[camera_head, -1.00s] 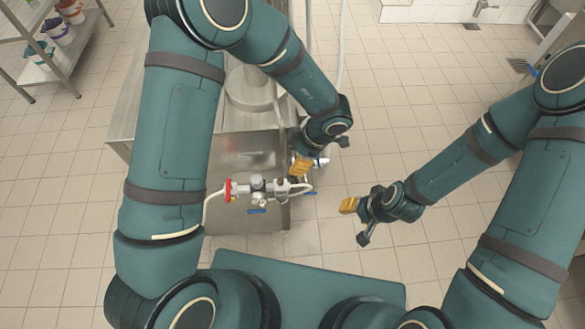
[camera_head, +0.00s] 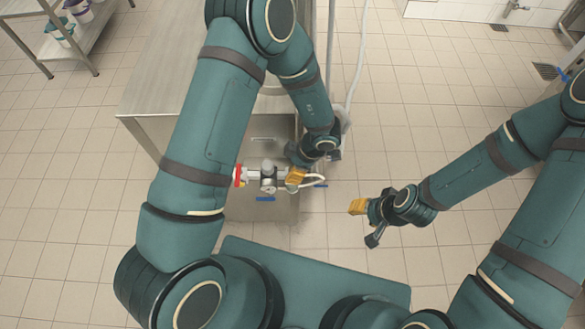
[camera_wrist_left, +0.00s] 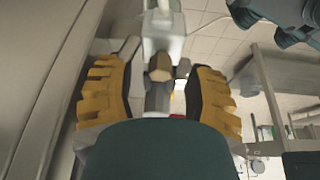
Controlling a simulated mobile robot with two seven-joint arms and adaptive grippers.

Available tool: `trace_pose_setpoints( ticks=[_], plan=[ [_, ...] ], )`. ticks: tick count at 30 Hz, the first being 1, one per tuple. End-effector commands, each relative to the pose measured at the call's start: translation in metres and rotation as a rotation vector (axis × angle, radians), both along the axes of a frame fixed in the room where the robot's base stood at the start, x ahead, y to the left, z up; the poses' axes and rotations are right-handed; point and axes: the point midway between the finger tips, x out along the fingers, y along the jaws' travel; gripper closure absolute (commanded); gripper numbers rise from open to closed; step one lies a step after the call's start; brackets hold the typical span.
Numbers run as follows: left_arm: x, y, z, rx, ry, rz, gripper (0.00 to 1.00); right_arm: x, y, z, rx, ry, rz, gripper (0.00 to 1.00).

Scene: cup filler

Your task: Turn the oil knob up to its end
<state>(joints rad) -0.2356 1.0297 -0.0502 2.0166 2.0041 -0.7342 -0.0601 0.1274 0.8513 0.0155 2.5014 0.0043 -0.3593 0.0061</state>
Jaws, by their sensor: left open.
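The valve assembly (camera_head: 268,174) of the cup filler shows in the head view, with a red ring at its left end and blue levers below and to the right. My left gripper (camera_head: 296,176) is at the right end of this assembly. In the left wrist view my left gripper (camera_wrist_left: 160,92) is open, its yellow fingers apart. A tan, faceted knob (camera_wrist_left: 160,66) on a grey fitting shows between and slightly beyond the fingers; I cannot tell whether they touch it. It may be the oil knob. My right gripper (camera_head: 358,207) hangs in free space to the right; its opening is unclear.
A steel table (camera_head: 150,102) stands behind and left of the valves, partly hidden by my left arm. A white hose (camera_head: 357,70) runs up behind my left wrist. A shelf (camera_head: 90,38) with buckets is at the far left. The tiled floor at right is clear.

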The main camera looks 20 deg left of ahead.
Motion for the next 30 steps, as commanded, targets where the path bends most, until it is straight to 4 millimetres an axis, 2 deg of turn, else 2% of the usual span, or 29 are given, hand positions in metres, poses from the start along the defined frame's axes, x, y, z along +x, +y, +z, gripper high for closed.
trace_pose_setpoints(
  ticks=[3, 11, 12, 17, 30],
  plan=[
    [-0.0007, 0.0022, -0.0058, 0.001, 0.001, 0.000, 0.47, -0.0005, 0.0001, -0.0017, 0.000, 0.002, 0.001, 0.53],
    [-0.0006, 0.0027, -0.0064, 0.000, 0.000, 0.000, 0.47, -0.0007, 0.0001, -0.0015, 0.000, 0.002, 0.002, 0.53],
    [-0.0006, 0.0027, -0.0063, 0.000, 0.000, 0.000, 0.44, -0.0006, 0.0001, -0.0015, 0.000, 0.002, 0.002, 0.53],
    [-0.0005, 0.0027, -0.0063, 0.000, 0.000, 0.000, 1.00, -0.0005, 0.0001, -0.0015, 0.000, 0.002, 0.001, 0.53],
    [-0.0010, 0.0029, -0.0059, 0.001, 0.001, -0.023, 1.00, 0.0003, 0.0000, 0.0014, 0.000, 0.000, 0.000, 0.53]
  ],
)
